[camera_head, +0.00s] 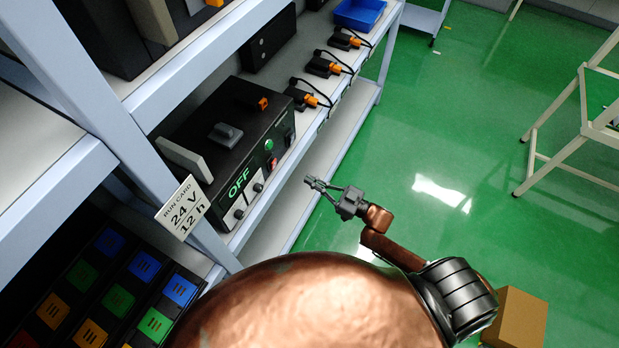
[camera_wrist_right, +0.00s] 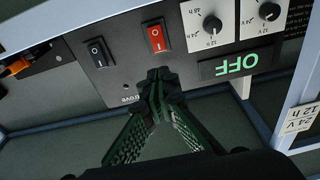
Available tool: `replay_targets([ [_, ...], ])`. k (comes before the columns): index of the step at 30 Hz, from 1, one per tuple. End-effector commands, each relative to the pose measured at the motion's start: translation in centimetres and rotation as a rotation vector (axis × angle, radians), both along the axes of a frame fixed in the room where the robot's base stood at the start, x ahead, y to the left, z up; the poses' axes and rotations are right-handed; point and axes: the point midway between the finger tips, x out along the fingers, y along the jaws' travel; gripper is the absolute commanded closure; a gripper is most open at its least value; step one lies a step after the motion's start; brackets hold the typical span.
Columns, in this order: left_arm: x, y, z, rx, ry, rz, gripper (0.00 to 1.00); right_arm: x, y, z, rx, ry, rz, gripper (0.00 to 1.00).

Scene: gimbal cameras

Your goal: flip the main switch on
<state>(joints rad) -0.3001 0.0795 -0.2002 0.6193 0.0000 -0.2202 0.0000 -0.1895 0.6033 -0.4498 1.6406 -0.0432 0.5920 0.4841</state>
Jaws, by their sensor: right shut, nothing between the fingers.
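A black power unit (camera_head: 230,140) sits on a shelf, its display (camera_head: 240,183) reading OFF in green. The OFF display (camera_wrist_right: 229,66) shows there too. I cannot read which rocker is labelled main. My right gripper (camera_head: 310,181) is shut and empty, in front of the panel. In the right wrist view its fingertips (camera_wrist_right: 160,74) appear just below the red rocker; contact cannot be told. My left gripper is not in view.
A run card (camera_head: 183,209) reading 24 V, 12 h hangs on the shelf post. Battery modules (camera_head: 118,298) with coloured labels lie lower left. Several corded black-and-orange devices (camera_head: 323,66) line the shelf. Green floor (camera_head: 450,130) is open to the right; a cardboard box (camera_head: 518,318) stands there.

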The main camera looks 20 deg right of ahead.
Motion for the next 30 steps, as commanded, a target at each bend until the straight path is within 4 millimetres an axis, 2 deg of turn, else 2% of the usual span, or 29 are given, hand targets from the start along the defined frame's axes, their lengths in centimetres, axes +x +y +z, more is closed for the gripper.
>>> replay_targets([
  [9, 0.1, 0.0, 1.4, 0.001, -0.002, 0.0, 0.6, 5.2, 4.1, 1.3, 0.001, -0.002, 0.001, 1.0],
  [15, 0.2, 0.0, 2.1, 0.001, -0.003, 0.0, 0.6, 7.6, 6.0, 1.7, 0.0, -0.001, 0.001, 1.0],
  [21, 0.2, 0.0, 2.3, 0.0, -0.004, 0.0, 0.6, 8.7, 6.8, 1.8, -0.002, 0.0, 0.001, 1.0],
  [30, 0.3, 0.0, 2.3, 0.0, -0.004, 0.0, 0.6, 8.8, 6.8, 1.7, -0.001, 0.0, 0.0, 1.0],
])
